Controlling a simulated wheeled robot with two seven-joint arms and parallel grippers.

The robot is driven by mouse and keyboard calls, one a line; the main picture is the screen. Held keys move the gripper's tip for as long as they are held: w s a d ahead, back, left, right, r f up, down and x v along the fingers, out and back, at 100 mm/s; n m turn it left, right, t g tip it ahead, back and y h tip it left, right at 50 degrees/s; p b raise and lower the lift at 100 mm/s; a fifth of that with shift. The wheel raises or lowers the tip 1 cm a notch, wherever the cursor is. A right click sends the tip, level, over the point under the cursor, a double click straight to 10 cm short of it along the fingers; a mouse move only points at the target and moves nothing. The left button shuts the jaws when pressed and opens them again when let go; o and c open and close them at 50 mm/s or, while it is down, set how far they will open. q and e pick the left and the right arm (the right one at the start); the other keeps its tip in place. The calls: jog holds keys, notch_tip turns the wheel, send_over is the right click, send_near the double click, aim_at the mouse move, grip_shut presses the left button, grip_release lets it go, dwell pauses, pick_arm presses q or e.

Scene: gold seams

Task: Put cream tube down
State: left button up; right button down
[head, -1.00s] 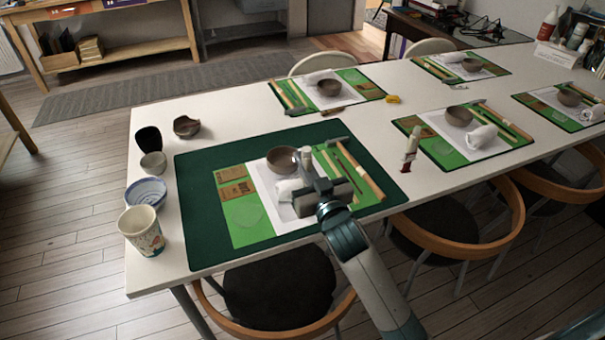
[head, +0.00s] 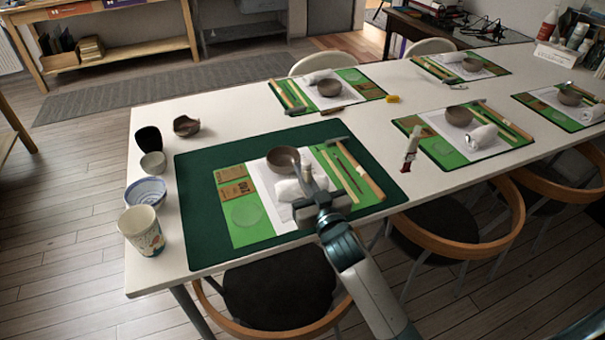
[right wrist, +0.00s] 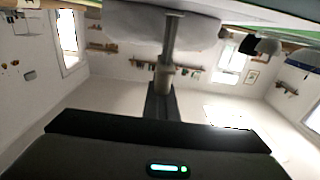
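The small cream tube (head: 306,170) shows at the fingertips of my right gripper (head: 312,180), above the front place setting on the dark green mat (head: 200,225). The fingers hide part of it. In the right wrist view the cream tube (right wrist: 163,77) sits in line with the grey finger, and the gripper appears shut on it. The white rolled cloth (head: 288,190) lies just left of the gripper; its pale shape fills the top of the right wrist view (right wrist: 150,25). My left gripper is not in view.
A brown bowl (head: 283,160) stands close behind the gripper. Wooden tools (head: 358,172) lie to the right. A patterned cup (head: 142,230), a blue-white bowl (head: 146,191) and small bowls line the left table edge.

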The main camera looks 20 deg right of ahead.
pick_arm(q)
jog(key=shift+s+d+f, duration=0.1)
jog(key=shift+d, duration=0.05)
pick_arm(e)
jog(key=shift+f, duration=0.25)
jog(key=c, duration=2.1)
grip_release()
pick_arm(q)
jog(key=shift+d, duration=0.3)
pick_arm(e)
jog(key=shift+r, duration=0.1)
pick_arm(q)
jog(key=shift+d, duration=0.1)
